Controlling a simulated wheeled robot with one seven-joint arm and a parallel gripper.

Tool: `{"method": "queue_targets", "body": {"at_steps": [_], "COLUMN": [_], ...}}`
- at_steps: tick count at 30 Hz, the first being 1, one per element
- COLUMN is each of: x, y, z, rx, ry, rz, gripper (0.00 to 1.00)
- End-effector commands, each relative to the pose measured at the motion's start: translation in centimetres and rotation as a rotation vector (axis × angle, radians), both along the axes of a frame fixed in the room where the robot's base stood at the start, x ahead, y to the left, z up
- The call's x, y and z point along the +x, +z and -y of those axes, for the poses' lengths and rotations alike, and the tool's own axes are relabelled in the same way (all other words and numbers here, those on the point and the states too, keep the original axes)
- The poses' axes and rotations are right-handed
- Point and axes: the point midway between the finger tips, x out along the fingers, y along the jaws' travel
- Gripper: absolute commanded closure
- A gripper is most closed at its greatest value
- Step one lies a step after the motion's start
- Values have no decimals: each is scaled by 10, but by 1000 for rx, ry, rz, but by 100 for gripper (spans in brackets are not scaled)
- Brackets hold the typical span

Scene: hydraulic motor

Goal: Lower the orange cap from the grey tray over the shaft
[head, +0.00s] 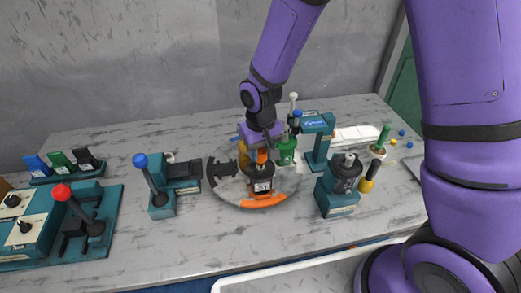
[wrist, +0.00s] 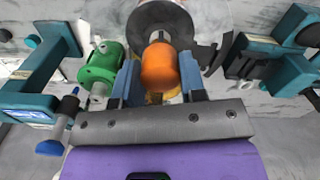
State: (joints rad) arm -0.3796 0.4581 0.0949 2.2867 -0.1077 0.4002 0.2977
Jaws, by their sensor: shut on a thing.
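My gripper (head: 262,146) is shut on the orange cap (head: 262,156). In the wrist view the cap (wrist: 159,70) sits between the two blue-grey fingers (wrist: 158,62). In the head view the cap is just above a dark motor body (head: 262,182) with a label, on a round grey plate (head: 226,194). I cannot tell whether the cap touches the motor. In the wrist view a dark round part (wrist: 165,18) lies just beyond the cap. I cannot tell which surface is the grey tray.
A green part (head: 286,149) stands close by the gripper's right side. A teal press-like stand (head: 318,146) and a teal-based motor (head: 342,182) are further right. A blue-knobbed lever unit (head: 157,188) is left. The front table strip is clear.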

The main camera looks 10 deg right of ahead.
Motion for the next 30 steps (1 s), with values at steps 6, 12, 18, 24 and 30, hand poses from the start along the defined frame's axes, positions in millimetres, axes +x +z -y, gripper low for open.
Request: {"method": "queue_targets", "body": {"at_steps": [6, 12, 18, 24, 30], "x": [0, 0, 0, 0, 0], "y": [0, -1, -6, -12, -13], "z": [0, 0, 0, 0, 0], "rx": [0, 0, -1, 0, 0], "ry": [0, 0, 0, 0, 0], "rz": [0, -1, -2, 0, 0], "gripper": [84, 84, 84, 84, 84]}}
